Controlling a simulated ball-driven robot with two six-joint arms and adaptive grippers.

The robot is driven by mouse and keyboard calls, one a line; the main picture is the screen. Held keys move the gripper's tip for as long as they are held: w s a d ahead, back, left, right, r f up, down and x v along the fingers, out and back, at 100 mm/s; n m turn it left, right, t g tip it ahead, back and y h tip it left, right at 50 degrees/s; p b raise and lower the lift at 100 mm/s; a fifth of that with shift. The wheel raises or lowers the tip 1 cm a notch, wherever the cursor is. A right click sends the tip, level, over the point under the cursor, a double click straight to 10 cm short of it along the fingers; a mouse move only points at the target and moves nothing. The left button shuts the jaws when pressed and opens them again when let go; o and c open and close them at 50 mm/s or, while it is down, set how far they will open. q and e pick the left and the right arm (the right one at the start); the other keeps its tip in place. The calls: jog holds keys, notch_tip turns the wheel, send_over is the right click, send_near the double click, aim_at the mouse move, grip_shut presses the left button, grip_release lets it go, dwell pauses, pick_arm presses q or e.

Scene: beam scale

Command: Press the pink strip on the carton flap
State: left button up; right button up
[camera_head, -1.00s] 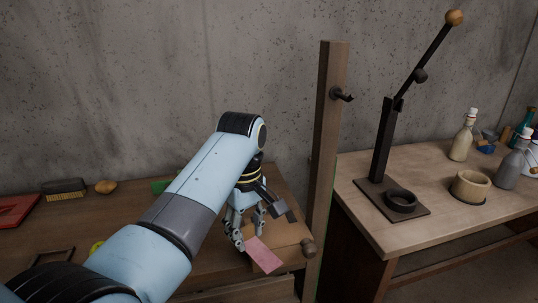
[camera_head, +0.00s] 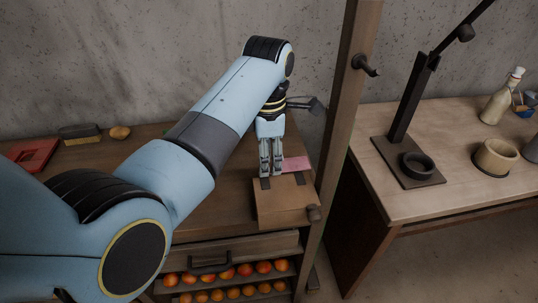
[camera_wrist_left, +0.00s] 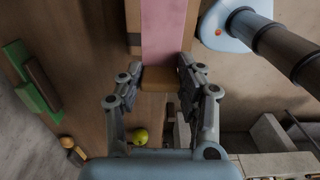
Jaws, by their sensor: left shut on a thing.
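The carton (camera_head: 285,205) stands at the right front edge of the left bench, a brown box with two dark patches on top. The pink strip (camera_head: 297,163) shows behind and right of my left fingertips, partly hidden by them. My left gripper (camera_head: 271,172) points down at the carton's back edge. In the left wrist view the pink strip (camera_wrist_left: 163,30) runs up from between the fingers. The left gripper is shut on a brown piece, seemingly the carton flap (camera_wrist_left: 160,79), with a fingertip on each side. My right gripper is out of view.
A wooden post (camera_head: 343,100) with a dark hook stands just right of the carton. A black lever stand (camera_head: 407,110) and a bowl (camera_head: 495,157) are on the right table. A brush (camera_head: 80,131) lies at the back left. Several fruits (camera_head: 227,273) fill shelves below.

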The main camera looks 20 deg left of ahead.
pick_arm(q)
jog(key=shift+f+b, duration=0.35)
jog(key=shift+f, duration=0.4)
jog(key=b, duration=0.3)
send_over(268, 193)
notch_tip(268, 193, down, 5)
jog(key=shift+r, duration=0.2)
jog(key=shift+f, duration=1)
jog(key=shift+f, duration=0.15)
jog(key=o, duration=0.9)
notch_tip(268, 193, up, 12)
jog(key=shift+r, duration=0.1)
